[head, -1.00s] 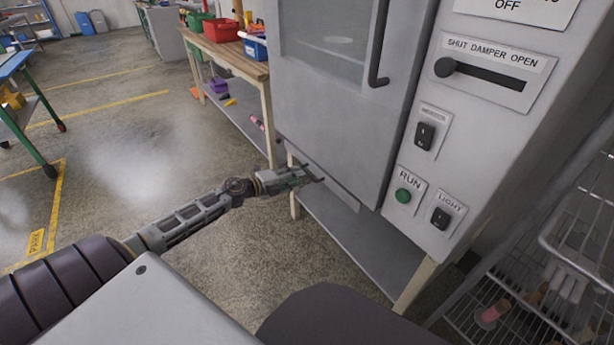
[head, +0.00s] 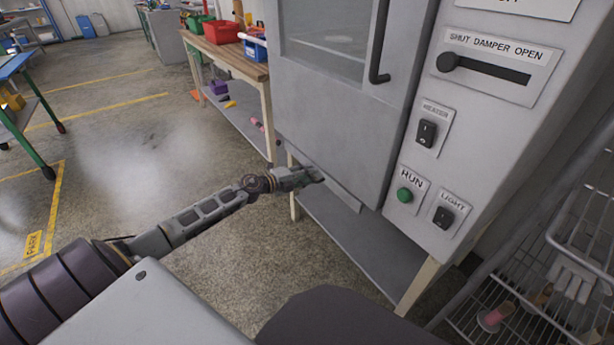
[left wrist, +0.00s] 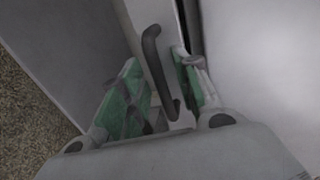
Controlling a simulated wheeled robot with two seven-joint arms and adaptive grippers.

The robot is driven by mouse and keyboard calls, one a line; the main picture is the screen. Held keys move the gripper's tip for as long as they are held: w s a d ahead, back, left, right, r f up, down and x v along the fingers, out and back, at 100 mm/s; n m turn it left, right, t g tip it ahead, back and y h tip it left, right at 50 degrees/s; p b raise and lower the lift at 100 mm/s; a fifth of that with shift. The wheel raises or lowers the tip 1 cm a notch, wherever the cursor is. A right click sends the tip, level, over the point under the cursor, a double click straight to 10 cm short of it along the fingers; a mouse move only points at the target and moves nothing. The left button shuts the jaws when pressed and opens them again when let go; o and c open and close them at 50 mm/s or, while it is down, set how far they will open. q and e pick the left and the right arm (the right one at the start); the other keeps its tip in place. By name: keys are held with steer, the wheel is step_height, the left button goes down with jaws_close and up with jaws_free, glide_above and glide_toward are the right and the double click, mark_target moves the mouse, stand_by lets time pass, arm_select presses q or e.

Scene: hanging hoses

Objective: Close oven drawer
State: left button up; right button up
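The grey oven (head: 330,115) stands at centre on a table. A narrow pale drawer (head: 340,192) shows low under its door, partly hidden by my gripper. My left gripper (head: 310,177) reaches in from the left at the drawer's left end. In the left wrist view, a dark bar handle (left wrist: 156,70) on a narrow pale face lies between the two green-padded fingers of the left gripper (left wrist: 158,92). The fingers are apart, with space seen on both sides of the handle. A dark gap (left wrist: 188,22) runs along the narrow face. My right gripper is not in view.
The oven's control panel (head: 465,130) is at right, with a green button and switches. A wire rack (head: 545,270) stands at lower right. A wooden bench (head: 228,58) with bins is behind left. The floor at left is open.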

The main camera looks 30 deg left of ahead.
arm_select(q)
steer(key=shift+w, duration=0.15)
jaws_close()
stand_by(0.4)
